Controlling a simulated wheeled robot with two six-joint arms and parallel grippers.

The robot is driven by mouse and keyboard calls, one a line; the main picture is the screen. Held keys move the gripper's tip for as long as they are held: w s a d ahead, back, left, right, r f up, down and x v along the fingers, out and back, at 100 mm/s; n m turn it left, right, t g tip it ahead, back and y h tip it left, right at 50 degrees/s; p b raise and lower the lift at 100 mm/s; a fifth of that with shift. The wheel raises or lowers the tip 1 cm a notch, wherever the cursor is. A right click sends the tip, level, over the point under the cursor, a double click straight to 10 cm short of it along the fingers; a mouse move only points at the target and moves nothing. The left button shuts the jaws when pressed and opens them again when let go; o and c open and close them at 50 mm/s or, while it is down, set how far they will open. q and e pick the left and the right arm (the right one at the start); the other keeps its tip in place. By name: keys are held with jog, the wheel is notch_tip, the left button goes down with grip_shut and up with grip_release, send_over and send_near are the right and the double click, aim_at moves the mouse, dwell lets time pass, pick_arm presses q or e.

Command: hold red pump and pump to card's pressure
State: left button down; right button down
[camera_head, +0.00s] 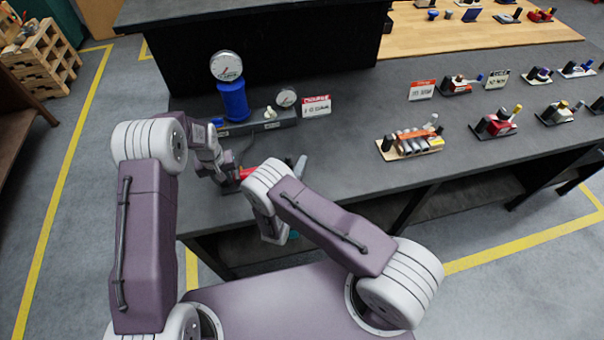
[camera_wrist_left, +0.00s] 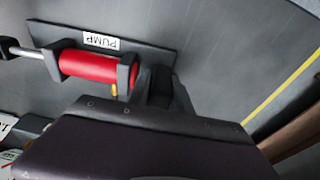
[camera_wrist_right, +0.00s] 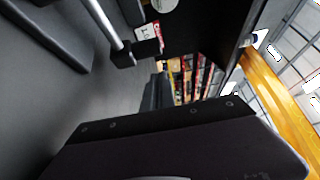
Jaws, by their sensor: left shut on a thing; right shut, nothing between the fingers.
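The red pump (camera_wrist_left: 95,67) lies in a dark bracketed mount labelled PUMP (camera_wrist_left: 102,42); a sliver of its red shows in the head view (camera_head: 249,173). Its metal rod (camera_wrist_left: 28,52) reaches a black handle (camera_wrist_left: 6,46). My left gripper (camera_wrist_left: 158,84) is shut on the pump mount's end bracket, opposite the rod. My right gripper (camera_wrist_right: 158,88) is shut and empty, close to the handle (camera_wrist_right: 124,55) but apparently apart from it. My right wrist hides much of the pump in the head view. The red-topped card (camera_head: 314,106) stands behind; its figure is too small to read surely.
A blue cylinder (camera_head: 233,101) carries a large gauge (camera_head: 226,66). A small gauge (camera_head: 286,97) stands on the grey base (camera_head: 262,123) beside it. Several small devices, including a grey-cylinder block (camera_head: 411,143), stand to the right. The bench middle is clear.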

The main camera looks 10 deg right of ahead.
jog(key=shift+w+a, duration=0.2)
jog(key=shift+a, duration=1.1)
jog(key=a, duration=0.6)
jog(key=shift+s, duration=0.15)
jog(key=d, duration=0.2)
jog(key=s+d, duration=0.1)
jog(key=d, duration=0.1)
jog(key=shift+d, duration=0.15)
jog(key=v, duration=1)
jog(key=shift+d, duration=0.1)
